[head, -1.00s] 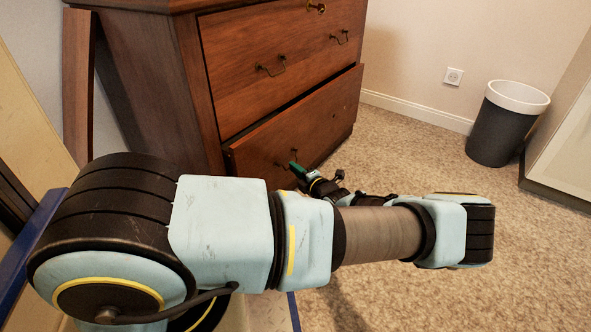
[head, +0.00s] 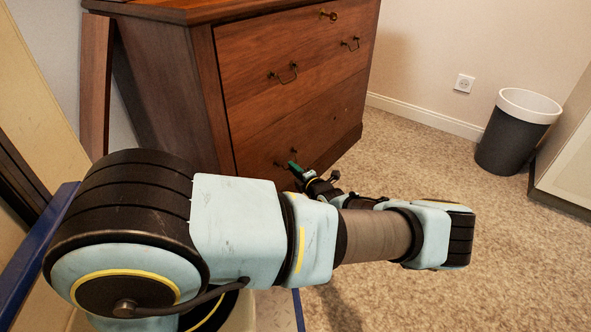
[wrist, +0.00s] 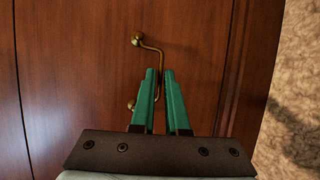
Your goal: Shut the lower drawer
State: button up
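The lower drawer (head: 318,122) of the wooden chest looks flush with the chest front in the head view. Its brass handle (wrist: 151,58) shows in the wrist view, partly hidden behind the fingers. In the head view my gripper (head: 293,166) is at the drawer front, and my arm hides part of the chest's lower left. I cannot tell whether the fingertips touch the wood.
The upper drawer (head: 300,65) with two brass handles looks closed. A dark bin (head: 505,145) with a white rim stands at the right beside a pale cabinet (head: 570,160). Carpet (head: 430,150) is clear between chest and bin.

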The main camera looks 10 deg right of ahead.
jog(key=o, duration=0.4)
jog(key=shift+a, duration=0.1)
jog(key=p+v, duration=0.2)
jog(key=v, duration=0.8)
jog(key=shift+s+p, duration=0.35)
jog(key=shift+r, duration=0.1)
